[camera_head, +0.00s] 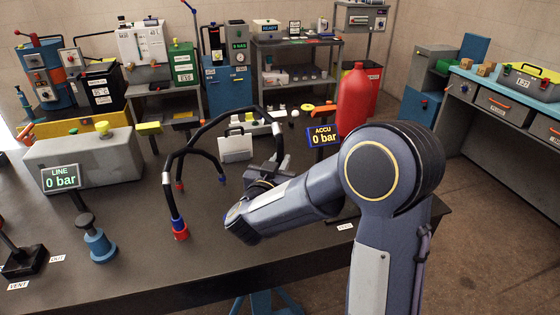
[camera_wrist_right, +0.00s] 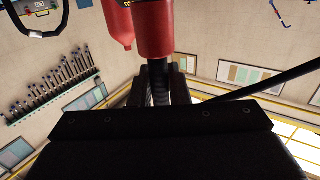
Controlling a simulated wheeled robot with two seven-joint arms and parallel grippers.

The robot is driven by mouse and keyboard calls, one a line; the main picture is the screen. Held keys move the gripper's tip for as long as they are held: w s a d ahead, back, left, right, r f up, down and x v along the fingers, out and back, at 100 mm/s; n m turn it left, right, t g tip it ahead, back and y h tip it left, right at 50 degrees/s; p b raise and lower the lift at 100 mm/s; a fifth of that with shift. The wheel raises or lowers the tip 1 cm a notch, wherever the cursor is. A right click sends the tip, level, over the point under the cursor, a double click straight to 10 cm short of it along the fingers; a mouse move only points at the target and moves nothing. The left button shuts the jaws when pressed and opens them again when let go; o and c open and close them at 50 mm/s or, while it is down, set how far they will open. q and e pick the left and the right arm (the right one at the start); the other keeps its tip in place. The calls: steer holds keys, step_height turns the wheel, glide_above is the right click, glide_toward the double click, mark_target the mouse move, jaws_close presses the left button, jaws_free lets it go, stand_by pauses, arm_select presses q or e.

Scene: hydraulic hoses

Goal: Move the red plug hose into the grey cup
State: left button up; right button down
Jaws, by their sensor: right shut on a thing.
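My right gripper (camera_head: 273,173) is shut above the dark table, its jaws partly hidden by my own wrist. In the wrist view it shuts on a dark ribbed hose stem (camera_wrist_right: 159,85), with a red cylindrical end, likely the red plug (camera_wrist_right: 155,28), beyond the fingers. In the head view a black hose (camera_head: 255,108) arches down to this gripper; its plug is hidden there. I cannot make out a grey cup. My left gripper is not in view.
A white case (camera_head: 236,147) stands behind the hoses.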

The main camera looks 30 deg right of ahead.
steer(key=shift+f+b, duration=1.6)
steer(key=shift+f, duration=0.75)
steer(key=shift+f+b, duration=2.1)
steer(key=shift+f, duration=0.7)
steer(key=c, duration=1.3)
jaws_free()
steer(key=v, duration=0.8)
steer(key=shift+d, duration=0.1)
